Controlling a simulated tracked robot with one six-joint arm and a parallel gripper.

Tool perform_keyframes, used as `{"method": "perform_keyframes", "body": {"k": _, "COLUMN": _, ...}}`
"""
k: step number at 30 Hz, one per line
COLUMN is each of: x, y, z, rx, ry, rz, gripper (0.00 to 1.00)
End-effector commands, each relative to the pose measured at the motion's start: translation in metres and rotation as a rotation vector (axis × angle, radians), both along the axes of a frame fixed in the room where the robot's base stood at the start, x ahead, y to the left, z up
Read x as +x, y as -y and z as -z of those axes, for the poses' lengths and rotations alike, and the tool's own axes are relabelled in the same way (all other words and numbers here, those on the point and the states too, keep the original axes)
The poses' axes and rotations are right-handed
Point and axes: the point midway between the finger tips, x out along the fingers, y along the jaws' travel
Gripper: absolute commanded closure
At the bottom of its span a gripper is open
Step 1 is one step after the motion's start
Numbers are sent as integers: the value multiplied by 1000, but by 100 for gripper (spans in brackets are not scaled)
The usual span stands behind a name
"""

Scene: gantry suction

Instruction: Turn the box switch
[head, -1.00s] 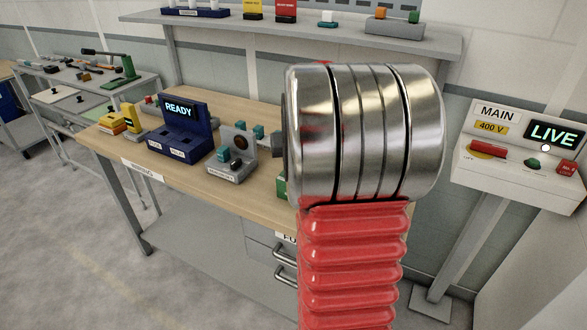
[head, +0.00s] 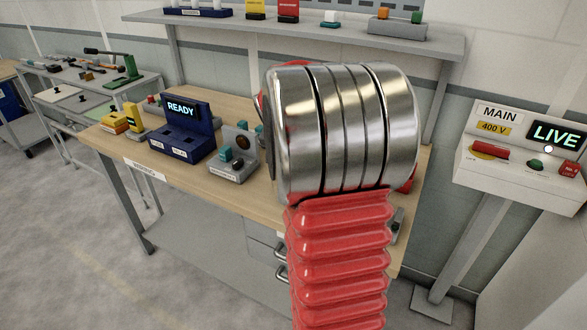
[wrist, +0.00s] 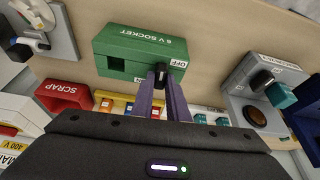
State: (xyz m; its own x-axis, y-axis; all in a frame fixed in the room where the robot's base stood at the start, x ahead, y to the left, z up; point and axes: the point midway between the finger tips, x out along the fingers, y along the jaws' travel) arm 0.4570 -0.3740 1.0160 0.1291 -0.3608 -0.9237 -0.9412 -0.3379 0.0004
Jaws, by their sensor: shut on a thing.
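In the wrist view, a green box (wrist: 112,42) marked "5 V SOCKET" sits on the wooden bench top. Its small black switch (wrist: 160,71) is on the box edge near my gripper, beside a white "OFF" label (wrist: 178,62). My gripper (wrist: 159,80) is shut on this switch, with a grey-purple finger at each side of it. The fingers partly cover the switch, so its exact turn is hard to tell. In the head view my own arm hides the green box and the gripper.
A red "SCRAP" bin (wrist: 62,95) stands left of my fingers in the wrist view. In the head view, a blue "READY" unit (head: 190,125) and a "LIVE" main panel (head: 480,165) flank my arm.

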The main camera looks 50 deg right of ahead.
Motion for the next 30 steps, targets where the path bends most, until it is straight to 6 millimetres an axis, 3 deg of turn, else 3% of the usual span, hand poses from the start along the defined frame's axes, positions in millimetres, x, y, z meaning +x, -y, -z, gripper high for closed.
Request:
{"method": "perform_keyframes", "body": {"k": 21, "x": 1, "y": 0, "z": 0, "rx": 1, "ry": 0, "rz": 77, "gripper": 100}}
{"method": "perform_keyframes", "body": {"k": 22, "x": 1, "y": 0, "z": 0, "rx": 1, "ry": 0, "rz": 77, "gripper": 84}}
{"method": "perform_keyframes", "body": {"k": 30, "x": 1, "y": 0, "z": 0, "rx": 1, "ry": 0, "rz": 77, "gripper": 67}}
